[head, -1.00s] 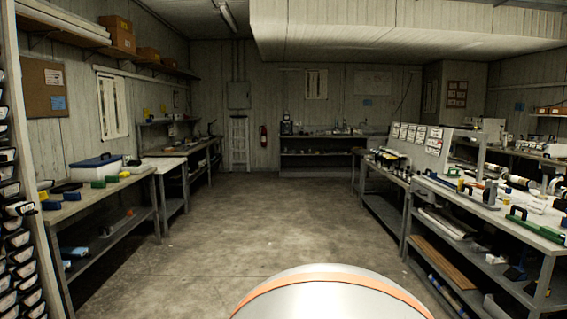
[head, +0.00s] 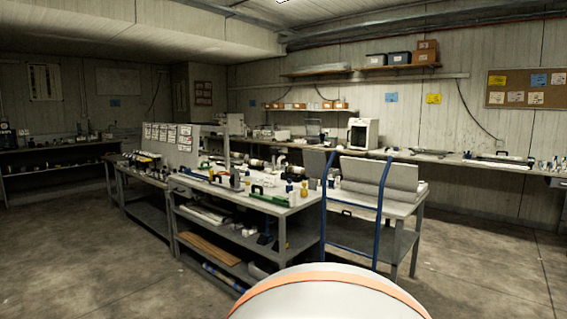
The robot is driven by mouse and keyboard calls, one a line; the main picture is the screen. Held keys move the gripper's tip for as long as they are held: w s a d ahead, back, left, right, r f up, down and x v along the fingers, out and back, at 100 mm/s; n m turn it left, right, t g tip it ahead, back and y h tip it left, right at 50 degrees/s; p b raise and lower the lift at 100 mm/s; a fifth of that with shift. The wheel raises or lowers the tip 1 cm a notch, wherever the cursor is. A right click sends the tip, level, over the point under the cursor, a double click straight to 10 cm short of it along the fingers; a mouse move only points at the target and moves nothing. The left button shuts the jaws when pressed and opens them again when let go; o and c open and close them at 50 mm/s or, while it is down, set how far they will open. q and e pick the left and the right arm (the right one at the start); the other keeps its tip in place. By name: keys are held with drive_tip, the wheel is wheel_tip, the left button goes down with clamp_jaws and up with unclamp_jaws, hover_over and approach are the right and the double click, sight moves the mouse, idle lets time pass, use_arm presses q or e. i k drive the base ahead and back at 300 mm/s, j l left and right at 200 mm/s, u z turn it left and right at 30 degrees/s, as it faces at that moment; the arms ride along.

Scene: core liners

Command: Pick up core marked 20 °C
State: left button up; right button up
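I cannot make out a core marked 20 °C; no such marking is readable at this distance. Several pale and dark cylinders (head: 257,163) lie among other items on the middle workbench (head: 225,187), but I cannot tell whether any is a core. Neither of my grippers shows in the head view.
A blue-framed cart (head: 378,215) stands at the workbench's right end. A long bench (head: 450,159) lines the back wall, with a white machine (head: 363,133) on it. A darker bench (head: 60,148) is at the far left. Open concrete floor (head: 460,270) lies front right and left.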

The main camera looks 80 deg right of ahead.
sight(299, 170)
drive_tip(key=l+z, duration=0.15)
drive_tip(key=z, duration=1.35)
drive_tip(key=l+z, duration=0.15)
drive_tip(key=l, duration=0.2)
drive_tip(key=i+l+z, duration=0.2)
drive_tip(key=l+z, duration=0.15)
drive_tip(key=l, duration=0.3)
drive_tip(key=i+l+z, duration=0.3)
drive_tip(key=l+z, duration=0.15)
drive_tip(key=i+l+z, duration=0.75)
drive_tip(key=z, duration=0.15)
drive_tip(key=i+z, duration=0.65)
drive_tip(key=i, duration=4.4)
drive_tip(key=i+u, duration=0.15)
drive_tip(key=i, duration=0.6)
drive_tip(key=i+l+u, duration=0.1)
drive_tip(key=i, duration=0.65)
drive_tip(key=l, duration=0.1)
